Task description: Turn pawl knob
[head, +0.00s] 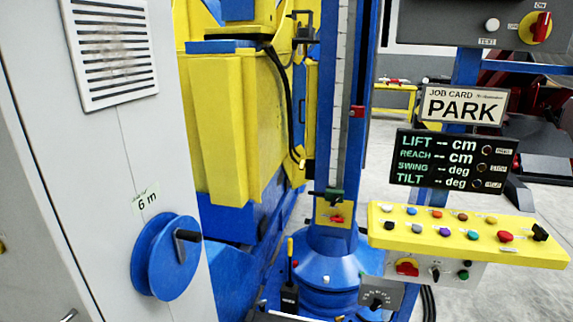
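No knob in the head view carries a legible pawl label, so I cannot tell for sure which one is the pawl knob. A small red part (338,219) sits on a yellow plate low on the blue column. A black knob (377,300) sits on a grey plate with tick marks at the column's foot. My gripper is not in view.
A yellow button panel (470,235) juts out at right, below a readout (452,161) showing dashes and a PARK card (463,104). A grey cabinet (90,170) with a blue reel (166,256) fills the left. A black lever (290,270) stands by the column's base.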

